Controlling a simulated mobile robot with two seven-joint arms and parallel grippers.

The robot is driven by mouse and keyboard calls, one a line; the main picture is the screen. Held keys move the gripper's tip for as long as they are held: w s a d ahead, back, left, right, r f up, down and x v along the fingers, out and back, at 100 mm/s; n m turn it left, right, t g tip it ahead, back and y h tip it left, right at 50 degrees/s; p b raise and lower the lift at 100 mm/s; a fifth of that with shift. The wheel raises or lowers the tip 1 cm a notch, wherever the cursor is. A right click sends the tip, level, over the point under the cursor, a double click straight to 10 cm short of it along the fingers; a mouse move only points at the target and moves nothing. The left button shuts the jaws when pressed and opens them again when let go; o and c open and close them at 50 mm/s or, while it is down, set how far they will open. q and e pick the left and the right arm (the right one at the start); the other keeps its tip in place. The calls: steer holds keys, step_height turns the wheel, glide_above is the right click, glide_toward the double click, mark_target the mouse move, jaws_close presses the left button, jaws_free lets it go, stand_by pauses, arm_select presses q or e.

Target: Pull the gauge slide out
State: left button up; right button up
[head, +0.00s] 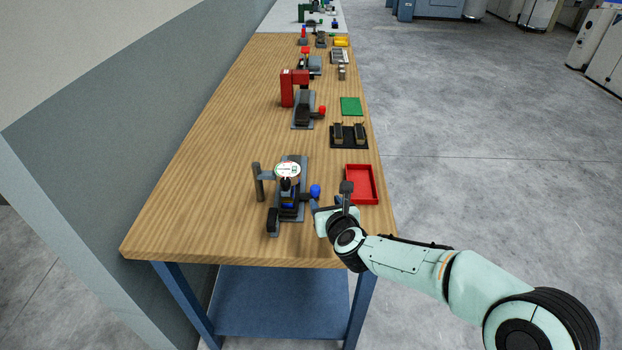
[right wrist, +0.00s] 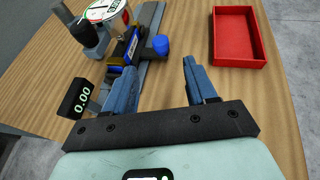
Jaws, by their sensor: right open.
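The gauge fixture stands near the front of the wooden bench, with a round dial gauge (head: 288,169) on top of a grey base (head: 303,163). A blue knob (head: 315,190) sticks out from the slide on its right side. The blue knob (right wrist: 160,44) also shows in the right wrist view, beside the blue and yellow slide block (right wrist: 125,46). My right gripper (head: 329,199) is open and empty, just right of the knob. In the wrist view the knob lies ahead of the gap between its fingers, apart from both. My left gripper is not in view.
An empty red tray (head: 375,184) lies just right of my right gripper. A small black display reading 0.00 (right wrist: 77,99) sits at the fixture's near end. Farther back are a black two-post holder (head: 349,143), a green plate (head: 351,106) and a red-armed fixture (head: 287,88).

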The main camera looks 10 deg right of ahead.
mark_target(316, 189)
steer(key=shift+w+f, duration=0.25)
steer(key=shift+w, duration=0.3)
steer(key=p+x, duration=0.3)
steer(key=x, duration=0.8)
steer(key=shift+w+f, duration=0.1)
steer(key=shift+w, duration=0.15)
jaws_close()
